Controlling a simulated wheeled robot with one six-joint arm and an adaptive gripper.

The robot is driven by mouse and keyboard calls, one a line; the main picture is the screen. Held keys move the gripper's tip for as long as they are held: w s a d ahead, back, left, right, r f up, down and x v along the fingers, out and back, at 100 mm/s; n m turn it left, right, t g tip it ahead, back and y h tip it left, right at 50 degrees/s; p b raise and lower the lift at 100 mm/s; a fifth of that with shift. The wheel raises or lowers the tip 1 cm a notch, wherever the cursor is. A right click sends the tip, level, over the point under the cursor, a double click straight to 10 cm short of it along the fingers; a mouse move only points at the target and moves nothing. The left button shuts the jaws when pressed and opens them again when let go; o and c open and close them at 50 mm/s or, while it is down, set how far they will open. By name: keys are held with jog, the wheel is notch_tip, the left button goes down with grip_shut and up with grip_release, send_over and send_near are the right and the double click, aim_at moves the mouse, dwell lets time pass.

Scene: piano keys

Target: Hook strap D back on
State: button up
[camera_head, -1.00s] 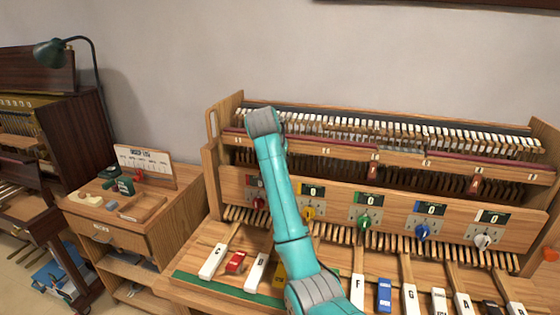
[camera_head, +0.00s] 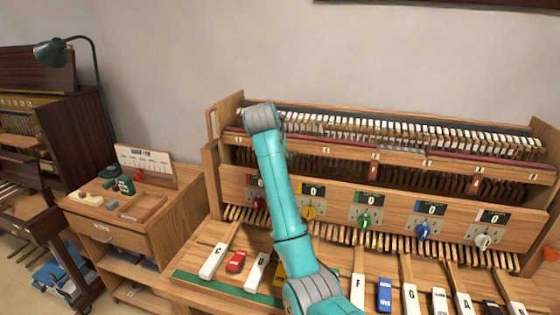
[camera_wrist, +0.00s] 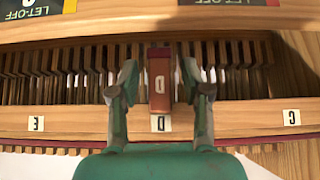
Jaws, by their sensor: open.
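Strap D (camera_wrist: 160,85) is a brown-red tab with an upside-down letter D. It shows in the wrist view, hanging in front of the row of wooden parts above the D label (camera_wrist: 160,124) on the rail. My gripper (camera_wrist: 160,72) is open, with one finger on each side of the strap. Gaps show between the fingers and the strap, so it is not gripped. In the head view my teal arm hides the gripper and strap D. Whether the strap's end is on a hook cannot be told.
The rail (camera_wrist: 240,118) also carries E and C labels. Other red straps (camera_head: 373,170) (camera_head: 474,186) hang farther right. Coloured knobs (camera_head: 364,223) line the panel below, with lettered keys (camera_head: 410,298) in front. A wooden cabinet (camera_head: 130,225) stands at the left.

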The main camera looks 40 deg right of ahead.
jog(key=v, duration=0.6)
dwell(0.5)
